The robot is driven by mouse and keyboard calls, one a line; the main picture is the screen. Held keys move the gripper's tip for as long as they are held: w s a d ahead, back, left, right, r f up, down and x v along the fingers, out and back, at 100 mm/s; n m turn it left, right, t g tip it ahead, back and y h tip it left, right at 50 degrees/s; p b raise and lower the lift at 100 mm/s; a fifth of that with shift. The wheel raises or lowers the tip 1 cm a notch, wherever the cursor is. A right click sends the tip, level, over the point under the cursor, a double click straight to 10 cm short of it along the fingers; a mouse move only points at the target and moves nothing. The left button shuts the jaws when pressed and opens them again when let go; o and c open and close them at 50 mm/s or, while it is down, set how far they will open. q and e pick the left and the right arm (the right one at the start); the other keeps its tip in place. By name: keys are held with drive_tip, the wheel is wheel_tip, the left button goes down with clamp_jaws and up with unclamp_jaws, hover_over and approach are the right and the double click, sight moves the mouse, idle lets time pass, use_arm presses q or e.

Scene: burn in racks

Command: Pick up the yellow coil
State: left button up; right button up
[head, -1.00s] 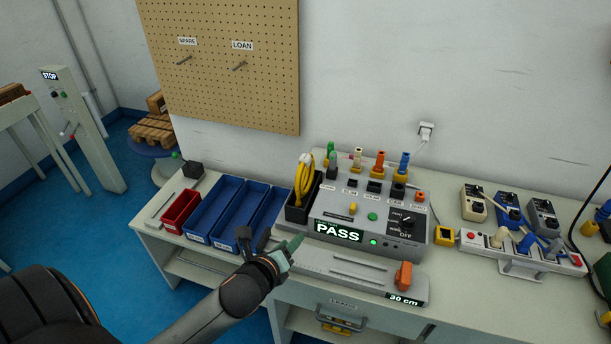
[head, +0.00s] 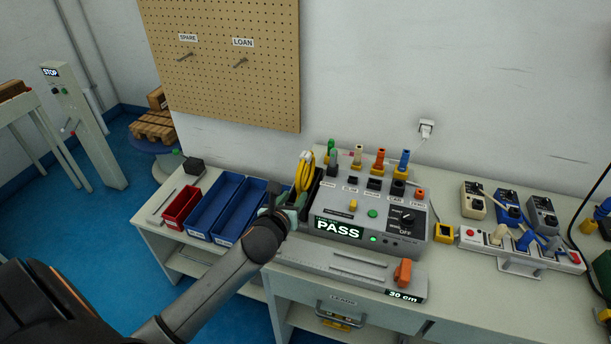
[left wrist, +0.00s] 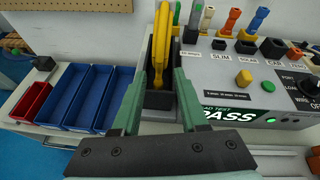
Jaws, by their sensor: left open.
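The yellow coil (head: 305,171) stands upright in a black holder at the left end of the grey tester; it also shows in the left wrist view (left wrist: 161,45). My left gripper (head: 290,196) is open in front of the holder. In the left wrist view its two green fingers (left wrist: 156,90) stand on either side of the black holder (left wrist: 158,98), with the coil between and beyond them. I cannot tell whether a finger touches the holder or the coil. The lower part of the coil is inside the holder. My right gripper is not in view.
The grey tester (head: 330,211) with its PASS display and several coloured plugs stands right of the coil. Blue bins (head: 215,205) and a red bin (head: 181,208) lie to the left. A grey 30 cm gauge (head: 350,274) lies in front. A pegboard (head: 225,60) hangs behind.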

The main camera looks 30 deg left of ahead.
sight(298, 193)
use_arm(q)
drive_tip(key=shift+f+x, duration=0.2)
drive_tip(key=shift+x, duration=1.05)
drive_tip(key=shift+f+x, duration=0.2)
drive_tip(key=shift+x, duration=1.1)
drive_tip(key=shift+s, duration=0.2)
drive_tip(key=shift+c, duration=0.2)
clamp_jaws()
